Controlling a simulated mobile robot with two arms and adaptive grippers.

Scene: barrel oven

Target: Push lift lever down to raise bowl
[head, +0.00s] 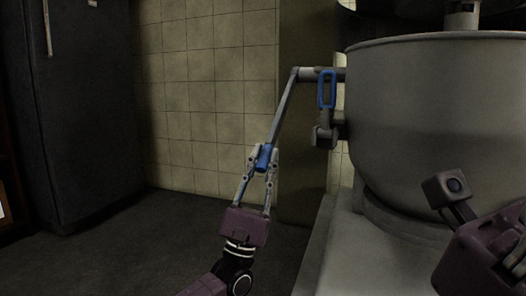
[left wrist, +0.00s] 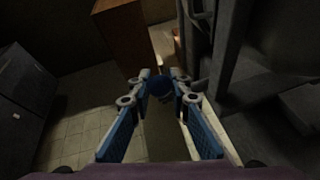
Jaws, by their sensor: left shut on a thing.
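The lift lever (head: 284,108) is a grey bar running from a pivot beside the bowl down and to the left, ending in a blue grip. My left gripper (head: 264,160) is shut on that blue grip from below. In the left wrist view, the fingers of my left gripper (left wrist: 162,80) close around the round blue lever end (left wrist: 160,86). The large grey metal bowl (head: 440,120) stands at the right of the head view. My right gripper's fingers do not show; only part of my right arm is at the lower right.
A blue loop handle (head: 327,88) hangs on a bracket at the bowl's left side, close to the lever. The machine's pale base (head: 345,250) lies under the bowl. A dark cabinet (head: 75,110) stands far left. The dark floor (head: 150,235) left of my gripper is clear.

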